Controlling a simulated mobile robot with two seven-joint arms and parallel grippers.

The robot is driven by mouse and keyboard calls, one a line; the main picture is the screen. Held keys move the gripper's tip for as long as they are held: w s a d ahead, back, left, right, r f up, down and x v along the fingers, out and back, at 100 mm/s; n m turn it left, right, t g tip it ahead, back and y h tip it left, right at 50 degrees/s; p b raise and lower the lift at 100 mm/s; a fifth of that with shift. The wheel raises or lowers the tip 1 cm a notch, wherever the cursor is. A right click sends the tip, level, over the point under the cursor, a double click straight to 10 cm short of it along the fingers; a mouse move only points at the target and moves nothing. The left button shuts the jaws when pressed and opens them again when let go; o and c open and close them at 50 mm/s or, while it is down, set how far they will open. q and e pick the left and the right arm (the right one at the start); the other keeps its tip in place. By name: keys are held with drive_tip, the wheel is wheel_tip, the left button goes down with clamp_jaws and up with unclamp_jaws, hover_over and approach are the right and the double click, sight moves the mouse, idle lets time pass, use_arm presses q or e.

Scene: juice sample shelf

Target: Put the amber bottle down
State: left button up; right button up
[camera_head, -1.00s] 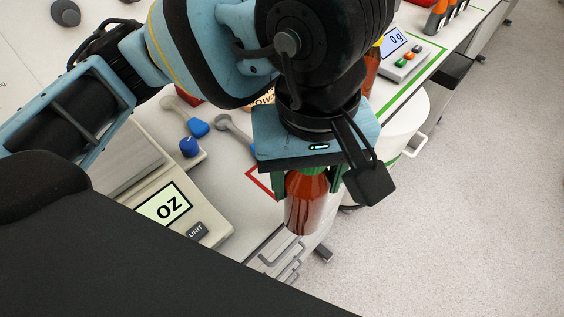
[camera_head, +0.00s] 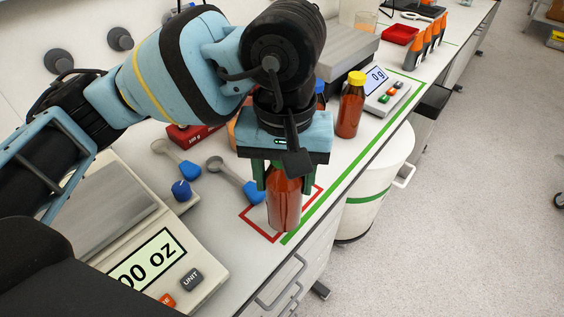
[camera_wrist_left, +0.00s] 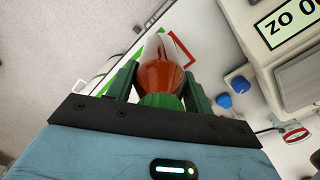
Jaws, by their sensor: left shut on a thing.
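The amber bottle (camera_head: 284,204), filled with red-brown liquid, is upright in my left gripper (camera_head: 277,180). The gripper is shut on its upper part from above. In the head view its lower end appears over the red square outline (camera_head: 254,224) on the bench, near the front edge. I cannot tell whether its base touches the bench. In the left wrist view the bottle (camera_wrist_left: 160,72) shows a green cap (camera_wrist_left: 161,101) between the fingers, and its base is hidden. My right gripper is not in view.
A scale reading OZ (camera_head: 150,262) stands at the left. Blue-ended scoops (camera_head: 182,165) lie behind the square. A yellow-capped bottle (camera_head: 351,108) stands by another scale (camera_head: 388,92). A green line (camera_head: 345,178) runs along the front edge; a white bin (camera_head: 375,185) is below.

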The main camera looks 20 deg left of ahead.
use_arm(q)
drive_tip(key=w, duration=0.1)
drive_tip(key=w+a, duration=0.1)
drive_tip(key=w, duration=0.1)
drive_tip(key=w+a, duration=0.1)
drive_tip(key=w, duration=0.1)
drive_tip(key=shift+w+f, duration=0.15)
drive_tip(key=shift+f, duration=0.05)
drive_tip(key=shift+a, duration=0.1)
drive_tip(key=shift+w+a+f+p, duration=0.1)
drive_tip(key=shift+w+f+p, duration=0.15)
drive_tip(key=shift+f, duration=0.65)
drive_tip(key=shift+w+a+f+p, duration=0.1)
drive_tip(key=shift+f+p, duration=0.1)
drive_tip(key=shift+f, duration=0.7)
drive_tip(key=shift+d+f, duration=0.1)
drive_tip(key=shift+f, duration=0.15)
drive_tip(key=o, duration=1.1)
drive_tip(key=shift+o, duration=0.2)
drive_tip(key=shift+r, duration=0.2)
wheel_tip(320, 180, up, 12)
